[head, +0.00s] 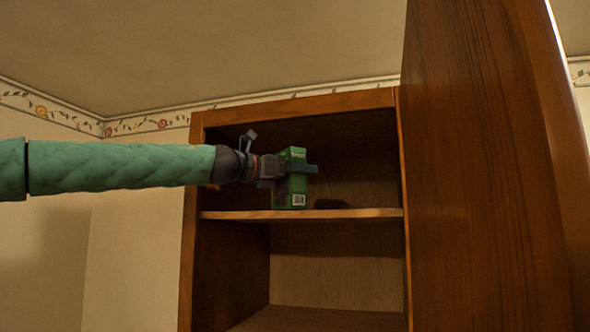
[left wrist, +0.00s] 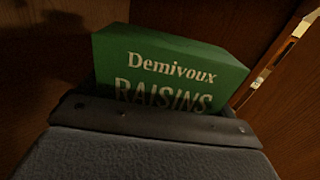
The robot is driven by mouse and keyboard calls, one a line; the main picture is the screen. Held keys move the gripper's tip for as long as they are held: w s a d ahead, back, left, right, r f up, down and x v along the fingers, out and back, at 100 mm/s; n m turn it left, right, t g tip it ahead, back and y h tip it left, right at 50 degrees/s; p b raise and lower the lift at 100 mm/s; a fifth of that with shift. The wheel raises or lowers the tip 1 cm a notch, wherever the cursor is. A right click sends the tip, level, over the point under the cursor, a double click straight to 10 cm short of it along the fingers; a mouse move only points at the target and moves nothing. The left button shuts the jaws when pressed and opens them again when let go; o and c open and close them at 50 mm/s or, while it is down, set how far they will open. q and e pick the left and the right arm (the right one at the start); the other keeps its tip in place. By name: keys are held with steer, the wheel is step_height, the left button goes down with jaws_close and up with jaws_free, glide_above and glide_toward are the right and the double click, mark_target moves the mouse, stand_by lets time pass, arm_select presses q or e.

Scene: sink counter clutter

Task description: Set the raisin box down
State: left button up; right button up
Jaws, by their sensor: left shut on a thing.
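The green raisin box (head: 292,200) is upright inside the open wooden cabinet, at the front of its upper shelf (head: 355,213). Its base is at the shelf's level; I cannot tell whether it touches. My left gripper (head: 292,168) reaches in from the left and is shut on the box, with its fingers across the upper part. In the left wrist view the box (left wrist: 170,75) shows its label, "Demivoux RAISINS", and the gripper (left wrist: 155,125) hides its lower part. My right gripper is not in view.
The cabinet's left side wall (head: 190,230) stands close to my arm. A tall wooden panel (head: 485,180) stands at the right of the opening. The shelf right of the box is bare apart from a dark shadow. The lower compartment (head: 335,270) looks empty.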

arm_select(q)
steer(key=shift+d, duration=0.1)
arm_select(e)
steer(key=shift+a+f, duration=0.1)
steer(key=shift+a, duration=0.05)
arm_select(q)
steer(key=shift+d+f, duration=0.1)
steer(key=shift+f, duration=0.1)
steer(key=o, duration=0.9)
steer(key=shift+w+d, duration=0.1)
steer(key=shift+a+r, duration=0.2)
steer(key=shift+a, duration=0.1)
steer(key=b+v, duration=0.2)
steer(key=v, duration=0.1)
steer(key=b+v, duration=0.2)
steer(key=v, duration=0.2)
steer(key=shift+f, duration=0.2)
steer(key=shift+b+v, duration=1.25)
steer(key=shift+v, duration=1.2)
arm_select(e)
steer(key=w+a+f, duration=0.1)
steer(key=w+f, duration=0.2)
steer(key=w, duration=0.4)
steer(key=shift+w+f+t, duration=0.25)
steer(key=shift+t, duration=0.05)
arm_select(q)
steer(key=shift+d+r, duration=0.1)
steer(key=shift+r, duration=0.1)
